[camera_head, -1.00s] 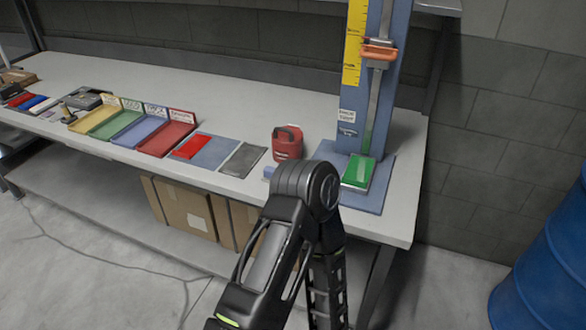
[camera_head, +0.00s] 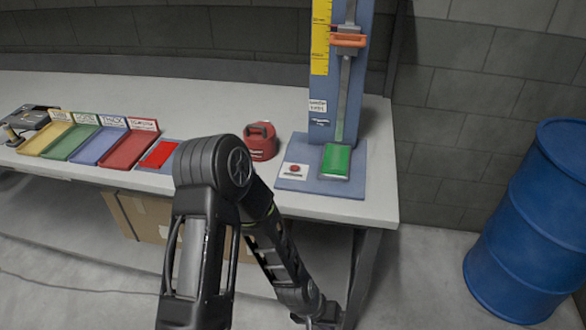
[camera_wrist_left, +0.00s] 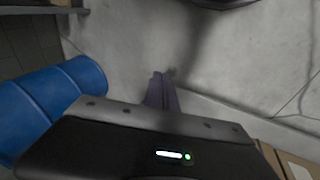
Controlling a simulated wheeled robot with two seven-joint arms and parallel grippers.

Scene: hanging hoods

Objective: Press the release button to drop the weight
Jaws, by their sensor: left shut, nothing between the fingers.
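The blue drop stand (camera_head: 323,118) stands at the right end of the bench. A red release button (camera_head: 295,169) sits on a white plate on its base, left of the green pad (camera_head: 336,161). An orange carriage (camera_head: 348,40) is high on the grey rail; I cannot tell whether it is the weight or its holder. My left arm bends at the elbow in front of the bench. My left gripper (camera_head: 320,318) hangs low at the bottom edge, well below and apart from the button. Its fingers (camera_wrist_left: 163,92) are shut and empty in the left wrist view. My right gripper is not in view.
A red padlock-like object (camera_head: 260,141) stands left of the stand base. Coloured trays (camera_head: 130,149) line the bench (camera_head: 330,209) further left. Cardboard boxes (camera_head: 150,215) are underneath. A blue drum (camera_head: 535,225) stands on the floor at right; it also shows in the left wrist view (camera_wrist_left: 50,100).

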